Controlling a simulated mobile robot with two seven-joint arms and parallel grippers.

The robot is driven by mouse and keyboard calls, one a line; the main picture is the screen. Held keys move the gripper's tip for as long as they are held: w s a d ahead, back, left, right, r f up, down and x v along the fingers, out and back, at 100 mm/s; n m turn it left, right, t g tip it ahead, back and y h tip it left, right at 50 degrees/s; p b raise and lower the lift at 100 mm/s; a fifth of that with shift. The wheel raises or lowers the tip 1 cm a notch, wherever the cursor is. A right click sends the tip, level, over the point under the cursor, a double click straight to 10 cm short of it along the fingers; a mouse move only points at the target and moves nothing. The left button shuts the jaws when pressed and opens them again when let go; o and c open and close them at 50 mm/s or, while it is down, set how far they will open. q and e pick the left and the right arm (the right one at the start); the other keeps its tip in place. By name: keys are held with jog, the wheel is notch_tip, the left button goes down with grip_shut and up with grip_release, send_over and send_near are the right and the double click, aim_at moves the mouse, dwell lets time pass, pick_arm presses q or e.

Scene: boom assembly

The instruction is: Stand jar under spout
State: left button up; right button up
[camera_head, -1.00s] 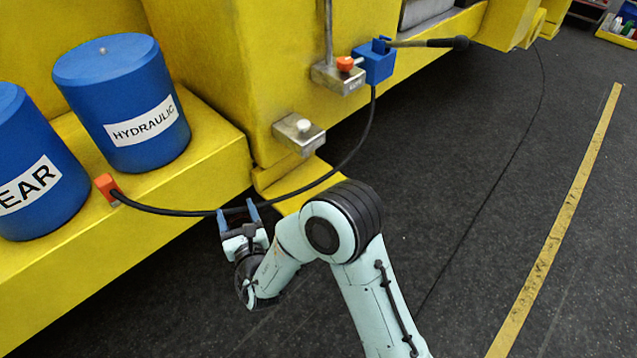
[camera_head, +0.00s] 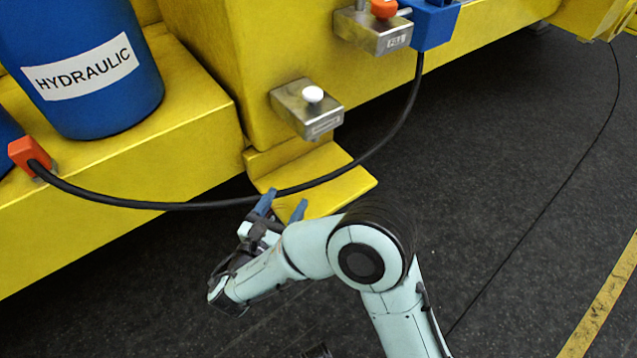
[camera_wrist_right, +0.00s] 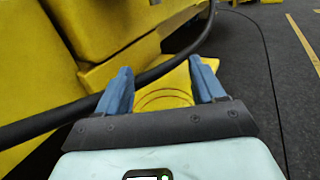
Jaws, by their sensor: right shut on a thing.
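My right gripper (camera_head: 281,204) is in front of the low yellow ledge (camera_head: 335,188). In the right wrist view its blue fingers (camera_wrist_right: 163,88) stand apart, shut on what looks like a clear jar (camera_wrist_right: 163,99); only faint curved rims show, with yellow behind. The jar cannot be made out in the head view. Above the ledge, a metal block with a white knob (camera_head: 307,108) sticks out of the yellow machine; it may be the spout, but no opening is visible. Another metal block with an orange knob (camera_head: 374,28) is higher up, to the right. My left gripper is out of view.
A black hose (camera_head: 150,204) sags from an orange fitting (camera_head: 30,153) across the ledge, close to my fingertips, up to a blue block (camera_head: 432,22). A blue HYDRAULIC drum (camera_head: 85,105) stands on the yellow step at left. The dark floor at right is mostly clear.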

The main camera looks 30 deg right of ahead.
jog(key=shift+w+d+f, duration=0.15)
jog(key=shift+w+d, duration=0.05)
jog(key=shift+d, duration=0.1)
pick_arm(q)
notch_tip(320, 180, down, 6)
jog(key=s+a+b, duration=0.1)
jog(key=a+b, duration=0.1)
jog(key=b, duration=0.2)
pick_arm(e)
jog(key=shift+f+x, duration=0.55)
jog(key=shift+x, duration=2.3)
jog(key=shift+f+x, duration=0.6)
jog(key=shift+x, duration=2.25)
jog(key=shift+f+x, duration=0.55)
jog(key=shift+x, duration=2.35)
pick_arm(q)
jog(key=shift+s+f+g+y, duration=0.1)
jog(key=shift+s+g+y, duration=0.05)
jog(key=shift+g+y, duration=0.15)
pick_arm(e)
jog(key=shift+s+f, duration=0.1)
jog(key=shift+s, duration=0.05)
jog(key=o, duration=1.3)
jog(key=shift+f, duration=0.1)
jog(key=shift+c, duration=0.2)
